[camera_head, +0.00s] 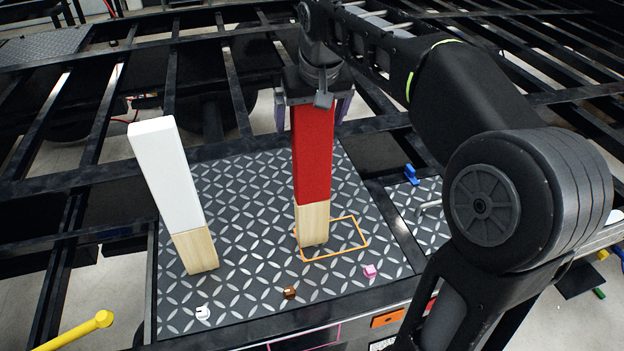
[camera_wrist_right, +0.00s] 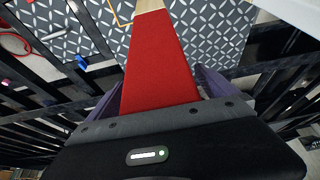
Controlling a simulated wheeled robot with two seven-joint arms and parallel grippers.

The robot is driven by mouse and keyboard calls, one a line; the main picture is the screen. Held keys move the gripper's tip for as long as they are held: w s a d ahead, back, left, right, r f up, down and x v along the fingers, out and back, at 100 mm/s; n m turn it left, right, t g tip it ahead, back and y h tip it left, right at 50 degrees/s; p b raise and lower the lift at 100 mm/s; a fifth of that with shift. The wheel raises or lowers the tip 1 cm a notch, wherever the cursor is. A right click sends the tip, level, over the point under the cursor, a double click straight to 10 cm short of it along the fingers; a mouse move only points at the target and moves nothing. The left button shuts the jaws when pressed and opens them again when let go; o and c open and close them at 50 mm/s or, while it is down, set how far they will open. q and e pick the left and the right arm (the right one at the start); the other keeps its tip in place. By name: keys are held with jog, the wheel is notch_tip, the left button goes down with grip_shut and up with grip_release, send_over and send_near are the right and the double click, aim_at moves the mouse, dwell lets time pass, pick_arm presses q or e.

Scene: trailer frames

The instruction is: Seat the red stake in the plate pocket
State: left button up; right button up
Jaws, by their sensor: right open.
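The red stake (camera_head: 313,155) has a red upper part and a bare wood lower end. It stands about upright on the diamond-pattern plate (camera_head: 245,190). Its foot is at the left part of an orange outlined rectangle (camera_head: 345,249), which I take as the pocket; I cannot tell whether the foot is sunk in. My right gripper (camera_head: 312,110) is above the stake's top, its purple fingers open on either side of it. In the right wrist view the red stake (camera_wrist_right: 158,60) runs away between the spread fingers. My left gripper is not in view.
A white stake (camera_head: 165,180) with a wood foot stands tilted to the left. Small brown (camera_head: 290,292), pink (camera_head: 370,271) and white (camera_head: 203,313) pieces lie near the plate's front. A blue piece (camera_head: 411,174) lies on the right plate. Black frame beams surround the plates.

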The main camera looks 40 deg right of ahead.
jog(key=shift+c, duration=0.6)
grip_shut()
dwell(0.8)
jog(key=shift+r, duration=0.15)
jog(key=s+a+r+b, duration=0.1)
jog(key=s+a, duration=0.2)
jog(key=s, duration=0.5)
jog(key=s+a+r+b, duration=0.2)
jog(key=s+a, duration=0.1)
jog(key=s, duration=0.6)
jog(key=shift+r, duration=0.15)
dwell(0.6)
